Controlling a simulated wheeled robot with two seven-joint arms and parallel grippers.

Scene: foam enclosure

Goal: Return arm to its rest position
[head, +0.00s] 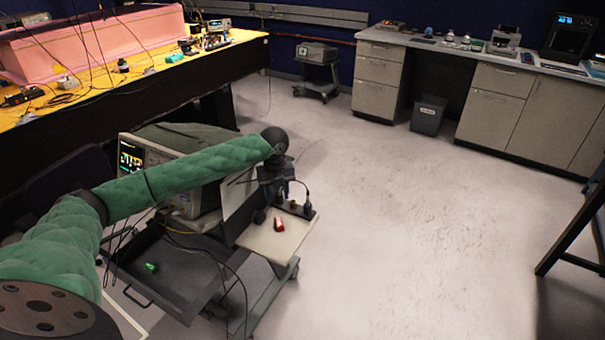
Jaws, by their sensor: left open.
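My left arm (180,172), in a green padded cover, reaches from the lower left over an equipment cart. Its wrist bends down at a dark joint. My left gripper (284,192) is small and dark here, open, and hangs above the cart's light side shelf (262,240). A small red object (279,225) lies on that shelf, below and apart from the gripper. I see nothing between the fingers. My right gripper is not in view.
The cart holds an instrument with a lit screen (131,157) under my arm. Its open dark drawer (190,268) holds a small green object (151,267). Loose cables hang around it. A yellow-topped bench (130,78) stands behind.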

